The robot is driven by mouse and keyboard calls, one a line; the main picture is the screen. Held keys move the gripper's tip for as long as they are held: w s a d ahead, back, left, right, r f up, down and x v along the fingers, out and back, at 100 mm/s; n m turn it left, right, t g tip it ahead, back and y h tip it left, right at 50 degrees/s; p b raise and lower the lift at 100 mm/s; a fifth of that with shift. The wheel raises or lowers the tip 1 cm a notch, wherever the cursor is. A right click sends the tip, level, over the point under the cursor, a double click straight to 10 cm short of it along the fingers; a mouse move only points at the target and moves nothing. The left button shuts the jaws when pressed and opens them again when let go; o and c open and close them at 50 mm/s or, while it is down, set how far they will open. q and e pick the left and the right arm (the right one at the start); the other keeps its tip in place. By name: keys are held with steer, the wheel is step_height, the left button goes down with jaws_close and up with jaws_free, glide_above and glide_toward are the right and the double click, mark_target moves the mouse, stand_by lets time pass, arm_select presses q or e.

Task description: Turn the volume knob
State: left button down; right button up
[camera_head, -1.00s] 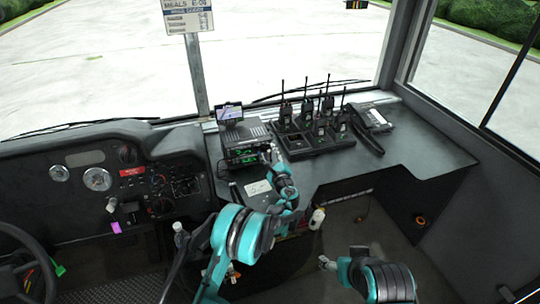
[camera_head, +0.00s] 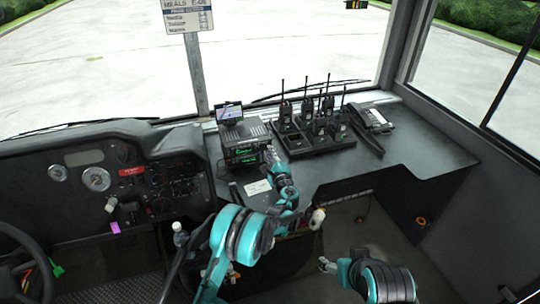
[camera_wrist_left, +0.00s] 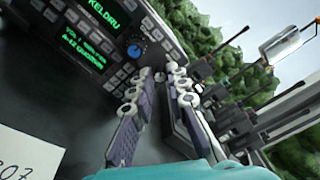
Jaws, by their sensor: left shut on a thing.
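The radio unit (camera_head: 245,152) with green displays stands on the dashboard top. A blue knob (camera_wrist_left: 134,50) sits beside the lower display in the left wrist view, just left of my fingertips. My left gripper (camera_head: 268,155) reaches the right end of the radio front. In the left wrist view the two fingers (camera_wrist_left: 160,70) flank a small dark round piece (camera_wrist_left: 160,76), which looks like a knob; they are shut on it. Its marking is too small to read. My right gripper (camera_head: 326,264) hangs low, away from the radio; its fingers are too small to judge.
Several handheld radios stand in a black charging tray (camera_head: 320,150) right of the radio. A phone handset (camera_head: 375,118) lies further right. A small screen (camera_head: 229,113) sits on top of the radio. A white note (camera_head: 258,187) lies on the surface in front. The right dashboard (camera_head: 430,155) is clear.

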arm_select(q)
steer(key=n+b, duration=0.1)
steer(key=n, duration=0.2)
steer(key=shift+f+n, duration=0.1)
steer(key=shift+n, duration=0.3)
steer(key=n+b, duration=0.1)
steer(key=n, duration=0.3)
steer(key=shift+n, duration=0.3)
steer(key=n+b, duration=0.1)
steer(key=n, duration=0.3)
steer(key=shift+n+y, duration=0.3)
steer(key=n, duration=0.4)
steer(key=shift+n, duration=0.4)
steer(key=c, duration=1.5)
jaws_free()
steer(key=shift+f, duration=0.1)
steer(key=shift+d, duration=0.1)
